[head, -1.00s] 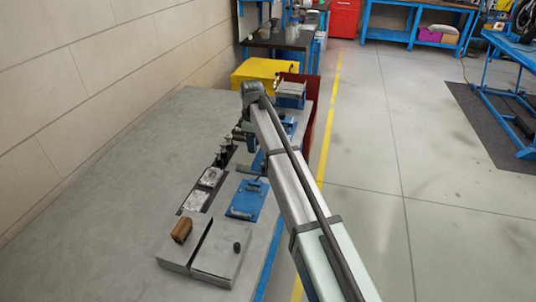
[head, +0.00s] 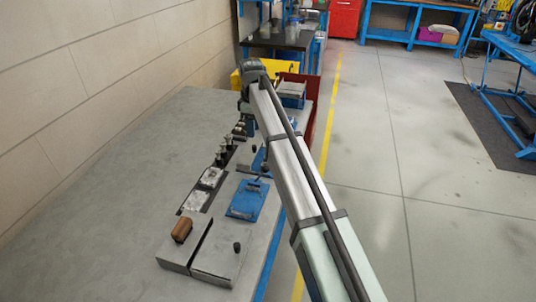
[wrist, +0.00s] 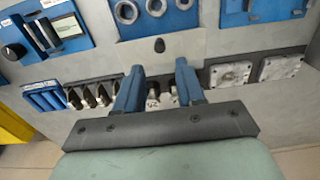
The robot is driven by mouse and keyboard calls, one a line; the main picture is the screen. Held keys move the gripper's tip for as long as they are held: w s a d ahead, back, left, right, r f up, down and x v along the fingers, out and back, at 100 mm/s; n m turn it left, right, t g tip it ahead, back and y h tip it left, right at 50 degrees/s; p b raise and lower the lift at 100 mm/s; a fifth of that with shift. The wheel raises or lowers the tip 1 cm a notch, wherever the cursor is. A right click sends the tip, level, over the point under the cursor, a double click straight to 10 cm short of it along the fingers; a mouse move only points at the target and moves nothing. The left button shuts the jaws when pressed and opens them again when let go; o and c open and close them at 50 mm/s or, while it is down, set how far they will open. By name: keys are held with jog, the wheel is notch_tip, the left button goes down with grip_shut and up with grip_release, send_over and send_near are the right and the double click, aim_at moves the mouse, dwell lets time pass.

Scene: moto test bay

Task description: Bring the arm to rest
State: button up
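My arm reaches from the lower right over the grey bench (head: 120,200) in the head view. My gripper (head: 247,128) hangs down at its far end, small and partly hidden by the arm. In the wrist view the two blue fingers of my gripper (wrist: 161,82) stand apart with a clear gap. Nothing is held between them. Small metal fittings (wrist: 162,100) in a dark strip show behind the fingers, apparently below.
Under the arm are a blue plate with a handle (head: 248,200), a brown block (head: 181,230) on a grey box, metal plates (head: 197,200) and upright fittings (head: 220,156). A yellow box (head: 240,76) stands at the far end. The bench's left side is clear.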

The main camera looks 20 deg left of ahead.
dwell(0.3)
